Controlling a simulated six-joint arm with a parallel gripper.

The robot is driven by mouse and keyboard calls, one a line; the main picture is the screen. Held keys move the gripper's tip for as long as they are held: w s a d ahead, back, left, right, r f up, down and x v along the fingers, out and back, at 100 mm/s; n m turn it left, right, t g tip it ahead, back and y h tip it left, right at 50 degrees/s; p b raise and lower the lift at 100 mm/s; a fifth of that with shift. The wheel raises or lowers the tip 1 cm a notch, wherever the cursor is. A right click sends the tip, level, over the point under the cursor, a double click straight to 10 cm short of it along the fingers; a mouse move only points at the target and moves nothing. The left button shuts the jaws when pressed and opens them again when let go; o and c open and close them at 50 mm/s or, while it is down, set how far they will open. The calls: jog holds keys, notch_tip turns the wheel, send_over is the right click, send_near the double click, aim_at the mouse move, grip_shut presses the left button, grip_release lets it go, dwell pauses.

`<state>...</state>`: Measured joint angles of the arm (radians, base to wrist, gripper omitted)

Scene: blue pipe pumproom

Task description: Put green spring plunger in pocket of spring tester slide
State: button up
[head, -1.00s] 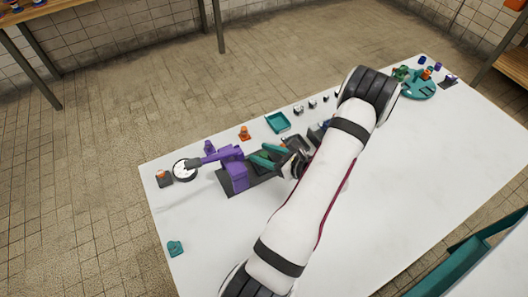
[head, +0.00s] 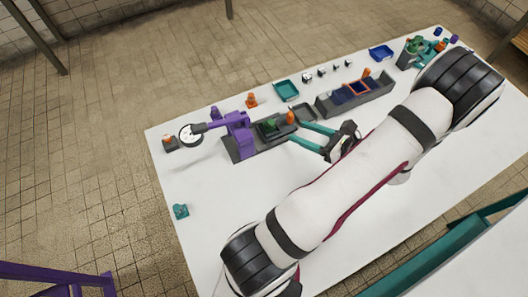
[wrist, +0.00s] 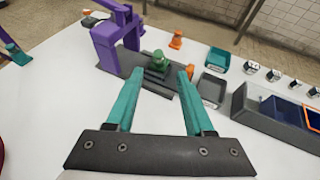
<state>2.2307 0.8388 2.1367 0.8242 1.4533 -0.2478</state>
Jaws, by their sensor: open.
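The green spring plunger (wrist: 158,60) stands upright on the dark stepped slide (wrist: 157,76) of the spring tester in the wrist view. Its lower end is at the slide, but the pocket's rim and how deep it sits cannot be made out. In the head view the plunger (head: 269,125) is a small green shape on the tester's dark base (head: 244,152), beside the purple tester frame (head: 239,136). My gripper (head: 303,133) is open and empty, right of the plunger and apart from it. Its two teal fingers also show in the wrist view (wrist: 158,73), either side of the slide's near end.
A small orange piece (head: 291,118) stands close behind my fingers. A grey tray (head: 303,112), a teal tray (head: 286,90) and a long dark bin (head: 354,96) lie to the right. An orange part (head: 251,100) stands behind the tester. The table's front left is mostly clear.

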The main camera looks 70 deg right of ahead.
jog(key=w+a+r+n+g+y, duration=0.2)
jog(key=w+a+r+n+y, duration=0.25)
jog(key=w+a+n, duration=0.35)
jog(key=w+a+r+n+g+y, duration=0.1)
jog(key=w+a+r+n+y, duration=0.4)
jog(key=w, duration=0.6)
jog(key=w+a+r+n+g+y, duration=0.1)
jog(key=a+r+n+g+y, duration=0.15)
jog(key=a+n+g, duration=0.95)
jog(key=s+a+r+n+t+h, duration=0.1)
jog(key=s+a+n+h, duration=0.4)
jog(key=a+n, duration=0.5)
jog(key=shift+s+a+r+t, duration=0.35)
jog(key=shift+s+a+t, duration=0.35)
jog(key=shift+s+a, duration=0.15)
jog(key=shift+o, duration=0.2)
